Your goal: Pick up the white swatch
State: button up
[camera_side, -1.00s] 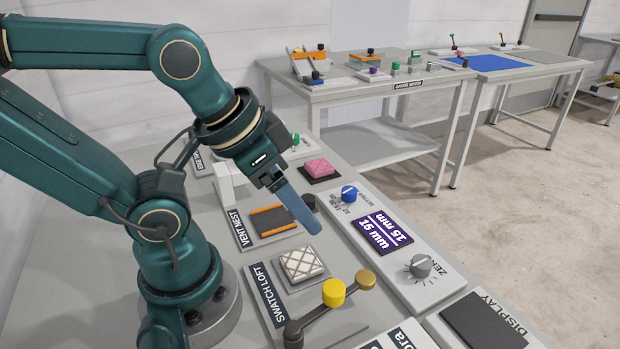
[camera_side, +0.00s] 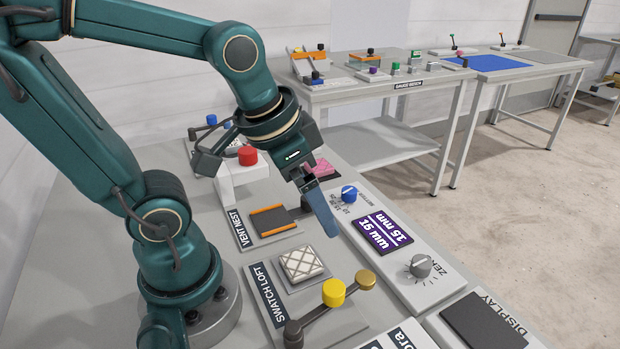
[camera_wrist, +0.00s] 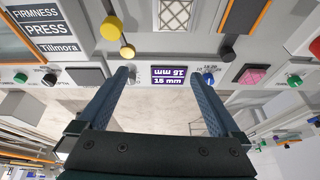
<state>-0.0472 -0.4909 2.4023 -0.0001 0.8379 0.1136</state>
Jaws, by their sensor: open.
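The white swatch (camera_side: 301,263) is a quilted square pad with a lattice pattern. It lies on a grey plate beside the "SWATCH LOFT" label (camera_side: 267,294). In the wrist view the white swatch (camera_wrist: 174,14) shows at the top edge, partly cut off. My gripper (camera_side: 322,214) is above the table, up and to the right of the swatch in the side view, pointing down. In the wrist view its two blue fingers (camera_wrist: 165,95) are spread wide apart with nothing between them.
A yellow knob (camera_side: 333,292) on a lever stands close to the swatch. The orange-edged "VENT NEST" (camera_side: 273,221), a red button (camera_side: 247,155), a pink swatch (camera_side: 323,168) and a purple display (camera_side: 382,233) are also near. A dark pad (camera_side: 484,321) lies at the front right.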

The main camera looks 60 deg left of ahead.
aim_at(310, 257)
jog(key=f+g, duration=0.1)
jog(key=f, duration=0.1)
jog(key=w+a+f+g, duration=0.1)
jog(key=f, duration=0.1)
jog(key=a+f+g, duration=0.1)
jog(key=f, duration=0.2)
jog(key=shift+w+a+n+g, duration=0.25)
jog(key=shift+n+g, duration=0.05)
jog(key=shift+g, duration=0.1)
jog(key=shift+s+a+f+g, duration=0.1)
jog(key=shift+f+g, duration=0.05)
jog(key=shift+f, duration=0.3)
jog(key=shift+s+a+f+g, duration=0.1)
jog(key=shift+f+g, duration=0.05)
jog(key=shift+f, duration=2.45)
jog(key=c, duration=1.4)
jog(key=shift+r, duration=0.15)
